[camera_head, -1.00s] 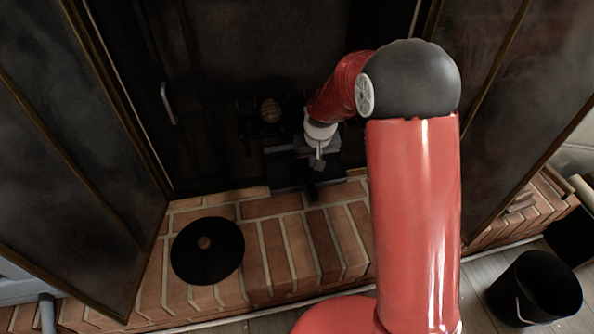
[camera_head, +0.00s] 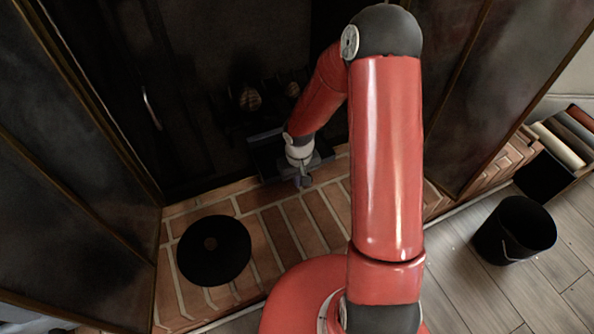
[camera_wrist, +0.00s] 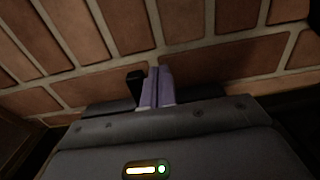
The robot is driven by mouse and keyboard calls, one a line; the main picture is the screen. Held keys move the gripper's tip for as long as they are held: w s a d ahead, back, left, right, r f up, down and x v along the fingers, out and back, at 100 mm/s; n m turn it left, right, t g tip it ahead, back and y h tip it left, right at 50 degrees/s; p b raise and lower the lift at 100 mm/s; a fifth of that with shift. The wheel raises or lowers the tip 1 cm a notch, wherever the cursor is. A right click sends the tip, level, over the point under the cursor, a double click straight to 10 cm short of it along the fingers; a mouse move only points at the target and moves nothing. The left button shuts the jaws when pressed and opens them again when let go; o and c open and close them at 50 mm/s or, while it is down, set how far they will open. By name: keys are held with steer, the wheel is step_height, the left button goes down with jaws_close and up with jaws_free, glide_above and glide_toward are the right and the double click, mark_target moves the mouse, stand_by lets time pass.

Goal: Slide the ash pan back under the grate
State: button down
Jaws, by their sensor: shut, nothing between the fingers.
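The ash pan (camera_head: 265,151) is a dark, low tray at the inner edge of the brick hearth, inside the open fireplace. My wrist covers much of it in the head view. The grate is a dark shape behind it, hard to make out, with logs (camera_head: 250,97) on it. My gripper (camera_head: 303,181) points down at the pan's front side. In the wrist view its two purple-grey fingers (camera_wrist: 157,88) are together and empty. A short black stub, probably the pan's handle (camera_wrist: 135,84), stands just left of them; I cannot tell if they touch.
A round black lid-like disc (camera_head: 214,250) with a knob lies on the bricks (camera_head: 290,222) at the left. Open dark doors flank the fireplace at the left (camera_head: 75,150) and right (camera_head: 500,70). A black bucket (camera_head: 514,230) stands on the floor at the right.

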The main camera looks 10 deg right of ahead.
step_height(320, 180, down, 2)
steer(key=shift+f, duration=0.2)
steer(key=shift+w+a, duration=0.25)
steer(key=shift+w, duration=0.9)
steer(key=shift+w+a, duration=0.15)
steer(key=shift+w, duration=0.7)
steer(key=w, duration=0.2)
steer(key=w+a, duration=0.1)
steer(key=w, duration=0.4)
steer(key=shift+w+a, duration=0.1)
steer(key=shift+a, duration=0.15)
